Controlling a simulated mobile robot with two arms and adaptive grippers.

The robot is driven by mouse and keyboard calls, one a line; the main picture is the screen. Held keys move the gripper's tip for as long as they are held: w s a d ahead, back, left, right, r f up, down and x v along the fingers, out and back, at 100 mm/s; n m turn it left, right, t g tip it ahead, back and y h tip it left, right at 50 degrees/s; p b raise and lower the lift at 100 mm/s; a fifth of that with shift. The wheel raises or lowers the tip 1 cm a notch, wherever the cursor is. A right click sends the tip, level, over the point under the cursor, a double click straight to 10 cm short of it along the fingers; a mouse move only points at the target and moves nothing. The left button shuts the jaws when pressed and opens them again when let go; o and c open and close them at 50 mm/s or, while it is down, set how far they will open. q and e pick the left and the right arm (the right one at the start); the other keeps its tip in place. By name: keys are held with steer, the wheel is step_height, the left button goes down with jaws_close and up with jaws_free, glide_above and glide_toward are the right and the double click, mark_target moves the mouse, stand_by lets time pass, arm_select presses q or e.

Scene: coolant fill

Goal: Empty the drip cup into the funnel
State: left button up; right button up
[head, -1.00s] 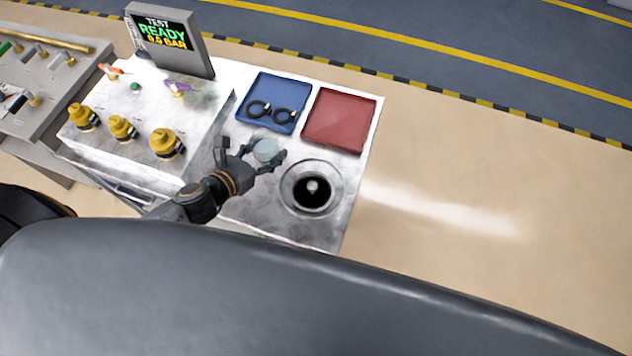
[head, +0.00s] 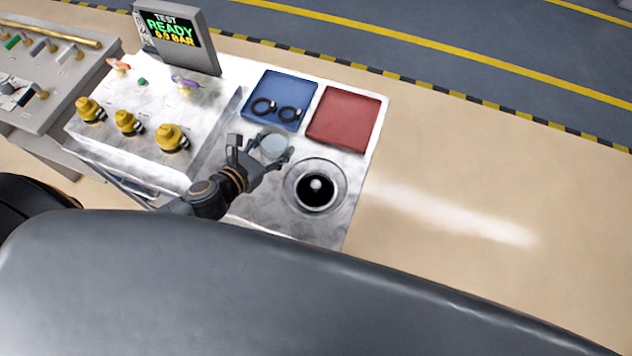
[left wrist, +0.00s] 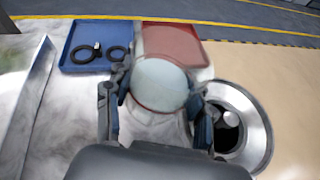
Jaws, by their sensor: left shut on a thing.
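The drip cup (head: 273,148) is a small pale blue-green round cup. My left gripper (head: 267,154) is shut on it, to the left of the funnel. In the left wrist view the cup (left wrist: 159,84) sits between the two fingers (left wrist: 160,105); I cannot tell what is in it. The funnel (head: 336,171) is a round metal bowl with a dark hole and a pale round spot at its centre. It also shows in the left wrist view (left wrist: 260,135), right of the cup. The cup is not over the funnel's hole. My right gripper is not in view.
A blue tray (head: 262,85) with two black rings and an empty red tray (head: 345,117) lie behind the cup. Left stands a metal block (head: 150,160) with several yellow-capped fittings and a display (head: 176,35) reading "TEST READY 0.0 BAR". Bare floor lies to the right.

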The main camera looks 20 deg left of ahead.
arm_select(q)
steer(key=shift+d+r, duration=0.15)
steer(key=shift+r, duration=0.25)
steer(key=shift+s+d+f+m, duration=0.1)
steer(key=shift+m, duration=0.2)
steer(key=shift+d+f+y, duration=0.1)
steer(key=shift+d+y, duration=0.05)
steer(key=shift+y, duration=0.15)
steer(key=shift+s+d+f+m, duration=0.15)
steer(key=shift+m, duration=0.25)
steer(key=shift+d, duration=0.15)
steer(key=shift+s+d+r+m+t+y, duration=0.15)
steer(key=shift+d+r+m+t+y, duration=0.15)
steer(key=shift+d+m+t+y, duration=0.25)
stand_by(0.5)
steer(key=shift+d+r+m, duration=0.1)
steer(key=shift+m, duration=0.25)
steer(key=shift+s+d+r+m+y, duration=0.2)
steer(key=shift+d+r+m+y, duration=0.15)
steer(key=shift+d+m, duration=0.1)
stand_by(0.5)
steer(key=shift+f+m, duration=0.2)
steer(key=shift+m, duration=0.05)
